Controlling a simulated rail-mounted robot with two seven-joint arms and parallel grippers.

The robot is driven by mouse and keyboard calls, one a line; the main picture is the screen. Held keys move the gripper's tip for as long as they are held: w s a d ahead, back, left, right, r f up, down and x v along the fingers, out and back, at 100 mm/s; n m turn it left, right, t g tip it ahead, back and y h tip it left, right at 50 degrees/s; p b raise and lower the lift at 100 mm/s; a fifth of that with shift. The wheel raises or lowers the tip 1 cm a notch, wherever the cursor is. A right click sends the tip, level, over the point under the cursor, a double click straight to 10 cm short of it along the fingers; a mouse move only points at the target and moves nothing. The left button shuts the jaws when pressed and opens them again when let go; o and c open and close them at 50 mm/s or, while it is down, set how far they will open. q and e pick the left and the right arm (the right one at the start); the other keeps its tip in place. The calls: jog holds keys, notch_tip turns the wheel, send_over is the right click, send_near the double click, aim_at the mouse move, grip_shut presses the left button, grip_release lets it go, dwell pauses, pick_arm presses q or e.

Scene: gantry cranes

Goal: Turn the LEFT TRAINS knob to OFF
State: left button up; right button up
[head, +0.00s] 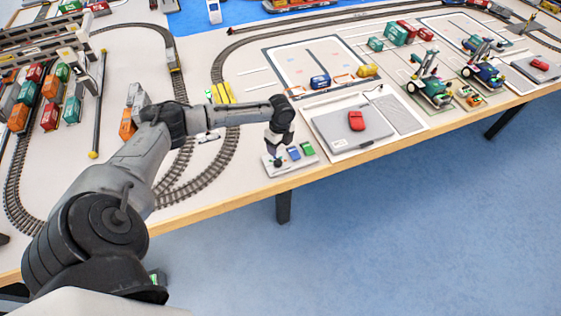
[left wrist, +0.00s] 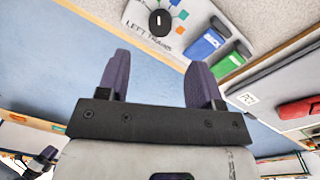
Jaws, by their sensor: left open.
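The control panel (head: 300,167) is a pale box at the table's front edge. In the left wrist view, the panel (left wrist: 138,14) carries the words LEFT TRAINS beside a round black knob (left wrist: 161,22) with a white pointer mark. Coloured squares joined by thin lines lie near the knob. My left gripper (head: 277,152) is over the knob end of the panel in the head view. In the left wrist view, the left gripper's (left wrist: 160,63) two dark fingers are apart with nothing between them; the knob appears beyond the tips.
A blue block (left wrist: 203,45) and a green block (left wrist: 229,65) sit on the panel beside the knob. A grey case (head: 335,131) with a red object (head: 356,121) lies to the right. Curved train track (head: 212,173) runs to the left. Blue floor lies beyond the wooden edge.

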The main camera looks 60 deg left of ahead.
aim_at(278, 161)
pick_arm(q)
jog(key=f, duration=0.3)
jog(key=f+b, duration=0.1)
jog(key=f, duration=0.4)
jog(key=shift+s+d+f, duration=0.15)
jog(key=shift+s+f, duration=0.1)
jog(key=shift+f, duration=0.05)
jog(key=c, duration=0.9)
jog(key=n+p, duration=0.2)
jog(key=p, duration=0.1)
jog(key=shift+r+n, duration=0.2)
jog(key=shift+n, duration=0.2)
jog(key=n+p, duration=0.2)
jog(key=n, duration=0.1)
jog(key=shift+p, duration=0.4)
jog(key=shift+f+n+p, duration=0.15)
jog(key=shift+n+p, duration=0.3)
jog(key=shift+n, duration=0.55)
jog(key=o, duration=0.9)
